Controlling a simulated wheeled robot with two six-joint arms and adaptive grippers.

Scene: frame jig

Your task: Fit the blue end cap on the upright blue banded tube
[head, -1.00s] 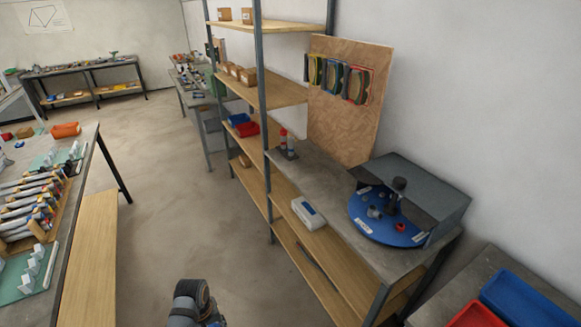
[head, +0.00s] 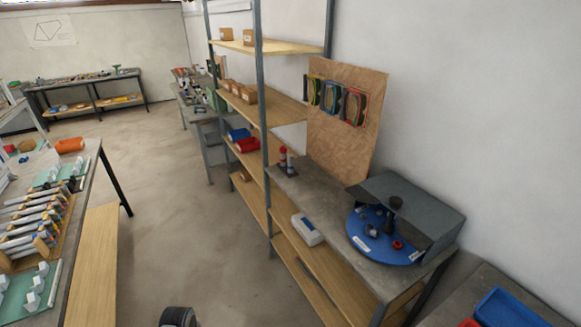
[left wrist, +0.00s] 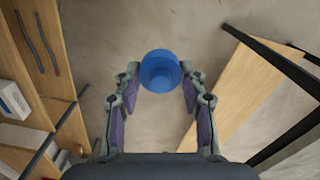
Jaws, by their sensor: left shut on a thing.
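The blue end cap (left wrist: 160,71) is a round blue piece between the fingertips of my left gripper (left wrist: 160,78) in the left wrist view. The gripper is shut on it and holds it above the floor. In the head view the cap and the left gripper's fingers do not show. Several tubes with coloured bands (head: 30,225) lie slanted in a wooden rack on the left bench. I cannot make out which, if any, is the upright blue banded tube. My right gripper is not in view.
The left bench (head: 85,185) has white holders (head: 38,285) on a green mat. On the right, a shelf rack (head: 263,110) stands beside a grey worktop (head: 330,205) with a blue round plate (head: 372,248). An open floor aisle (head: 170,220) lies between.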

